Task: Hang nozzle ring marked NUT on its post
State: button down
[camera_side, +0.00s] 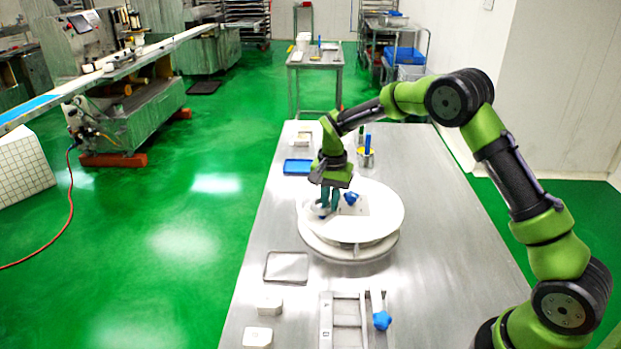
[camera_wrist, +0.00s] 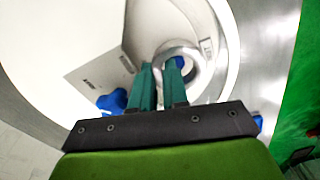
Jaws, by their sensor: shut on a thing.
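My gripper (camera_side: 328,206) is low over the white round turntable (camera_side: 385,222), at its left part. In the wrist view its two teal fingers (camera_wrist: 160,82) are closed on the wall of a pale, shiny nozzle ring (camera_wrist: 190,52). The ring's opening shows between and right of the fingertips. A light plate (camera_wrist: 92,80) with small dark labels lies under and beside the ring; I cannot read the labels. No marking is readable on the ring. A blue knob (camera_side: 351,198) is on the turntable just right of my fingers; whether the ring touches the plate or a post is unclear.
A blue tray (camera_side: 297,167) and a cup (camera_side: 365,159) with blue-handled tools stand behind. The table's right side is clear.

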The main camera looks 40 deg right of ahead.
jog(key=shift+s+a+f, duration=0.15)
jog(key=shift+a+f, duration=0.05)
jog(key=shift+f, duration=0.25)
jog(key=shift+s+a+f, duration=0.1)
jog(key=shift+a+f, duration=0.1)
jog(key=shift+f, duration=0.2)
jog(key=shift+s+a+f, duration=0.15)
jog(key=shift+f, duration=0.35)
jog(key=shift+s+a+f, duration=0.1)
jog(key=shift+a+f, duration=0.05)
jog(key=shift+f, duration=0.3)
jog(key=c, duration=1.4)
grip_release()
jog(key=shift+o, duration=0.2)
jog(key=shift+r, duration=1.75)
jog(key=shift+o, duration=0.6)
jog(key=shift+r, duration=0.3)
jog(key=shift+d+r, duration=0.2)
jog(key=shift+r, duration=0.4)
jog(key=shift+d+r, duration=0.2)
jog(key=shift+r, duration=0.4)
jog(key=shift+w+r, duration=0.1)
jog(key=shift+r, duration=0.85)
